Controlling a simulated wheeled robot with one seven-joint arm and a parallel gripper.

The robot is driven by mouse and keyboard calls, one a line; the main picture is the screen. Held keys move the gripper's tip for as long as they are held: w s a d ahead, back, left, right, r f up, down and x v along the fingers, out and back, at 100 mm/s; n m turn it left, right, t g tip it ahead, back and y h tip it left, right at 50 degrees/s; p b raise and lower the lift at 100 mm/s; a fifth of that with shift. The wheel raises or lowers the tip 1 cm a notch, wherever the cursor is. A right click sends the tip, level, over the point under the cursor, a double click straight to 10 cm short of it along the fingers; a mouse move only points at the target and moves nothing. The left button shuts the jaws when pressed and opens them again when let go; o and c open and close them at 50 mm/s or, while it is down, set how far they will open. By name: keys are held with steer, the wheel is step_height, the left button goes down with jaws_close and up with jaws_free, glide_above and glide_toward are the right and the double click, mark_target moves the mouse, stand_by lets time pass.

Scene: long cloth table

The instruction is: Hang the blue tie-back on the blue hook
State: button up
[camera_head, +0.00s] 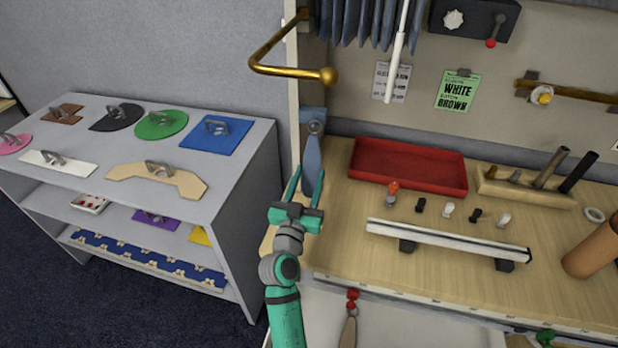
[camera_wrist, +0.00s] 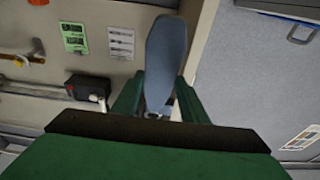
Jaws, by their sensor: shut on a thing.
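The blue tie-back (camera_head: 312,158) is a flat blue-grey strip held upright between the fingers of my gripper (camera_head: 305,180). In the wrist view the tie-back (camera_wrist: 166,50) stands up from between the green fingers of my gripper (camera_wrist: 160,98). A blue fitting (camera_head: 313,113), which looks like the blue hook, sits on the post right above the tie-back. The tie-back's top end, with a small grey ring, overlaps this fitting in the head view. I cannot tell whether they touch or whether the ring is around the hook.
A brass rod with a ball end (camera_head: 300,72) juts out above. A grey curtain (camera_head: 360,20) hangs at the top. A red tray (camera_head: 408,168) and a white rail (camera_head: 445,241) are on the bench to the right. A grey shelf (camera_head: 245,180) with coloured plates stands to the left.

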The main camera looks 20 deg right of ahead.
steer(key=o, duration=1.1)
steer(key=shift+d, duration=0.1)
steer(key=shift+a, duration=0.2)
steer(key=shift+s, duration=0.1)
steer(key=s+a+f+n+y, duration=0.35)
steer(key=s+a+f, duration=0.5)
steer(key=s, duration=0.35)
steer(key=s+a+f+n+y, duration=0.3)
steer(key=s+a+f+y, duration=0.2)
steer(key=s+a+f, duration=0.5)
steer(key=s+r+y, duration=0.1)
steer(key=s, duration=0.7)
steer(key=s+r+g, duration=0.1)
steer(key=s, duration=0.6)
steer(key=s+a+r+y, duration=0.1)
steer(key=s, duration=0.7)
steer(key=shift+s+a+y, duration=0.1)
steer(key=shift+s+y, duration=0.2)
steer(key=shift+y, duration=0.05)
